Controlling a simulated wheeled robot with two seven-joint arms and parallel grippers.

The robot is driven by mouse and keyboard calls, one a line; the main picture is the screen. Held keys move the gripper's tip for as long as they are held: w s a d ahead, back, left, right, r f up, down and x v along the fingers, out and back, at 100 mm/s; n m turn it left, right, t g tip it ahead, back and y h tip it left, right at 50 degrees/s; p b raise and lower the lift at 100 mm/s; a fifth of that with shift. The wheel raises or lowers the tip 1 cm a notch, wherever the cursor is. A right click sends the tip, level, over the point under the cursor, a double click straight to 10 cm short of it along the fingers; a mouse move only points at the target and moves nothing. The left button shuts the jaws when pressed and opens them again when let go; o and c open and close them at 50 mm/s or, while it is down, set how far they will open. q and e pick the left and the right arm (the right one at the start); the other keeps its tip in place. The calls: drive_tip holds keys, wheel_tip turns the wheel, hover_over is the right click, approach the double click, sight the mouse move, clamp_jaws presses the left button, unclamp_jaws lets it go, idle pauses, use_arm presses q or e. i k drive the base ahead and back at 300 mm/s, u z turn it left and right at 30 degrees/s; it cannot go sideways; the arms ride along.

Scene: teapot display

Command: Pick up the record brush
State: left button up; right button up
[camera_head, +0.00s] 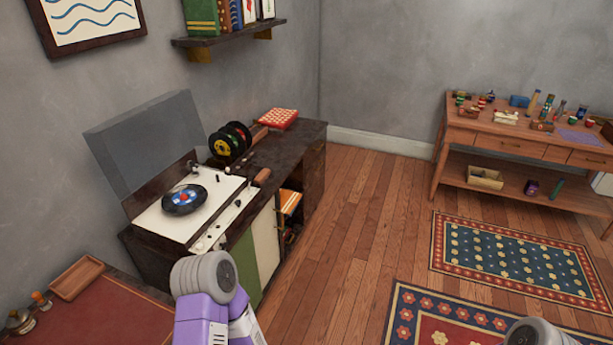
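A small brown wooden block (262,177), which looks like the record brush, lies on the cabinet top at the right edge of the turntable. It is small in view, so its bristle side cannot be made out. The white record player (158,222) has its grey lid raised and a black record with a blue label (184,200) on it. My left arm shows at the bottom centre, in front of the cabinet and well short of the block. Only a grey part of my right arm shows at the bottom right. Neither gripper's fingers are in view.
Upright records (230,142) and a red patterned box (278,118) stand on the dark cabinet (312,135). A red-topped table (95,315) with a wooden tray (77,278) is at the lower left. A cluttered workbench (480,125) stands far right. The wooden floor between is clear, with patterned rugs (510,262).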

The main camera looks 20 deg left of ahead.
sight(262, 176)
drive_tip(key=z, duration=0.05)
drive_tip(key=i, duration=3.05)
drive_tip(key=u, duration=3.25)
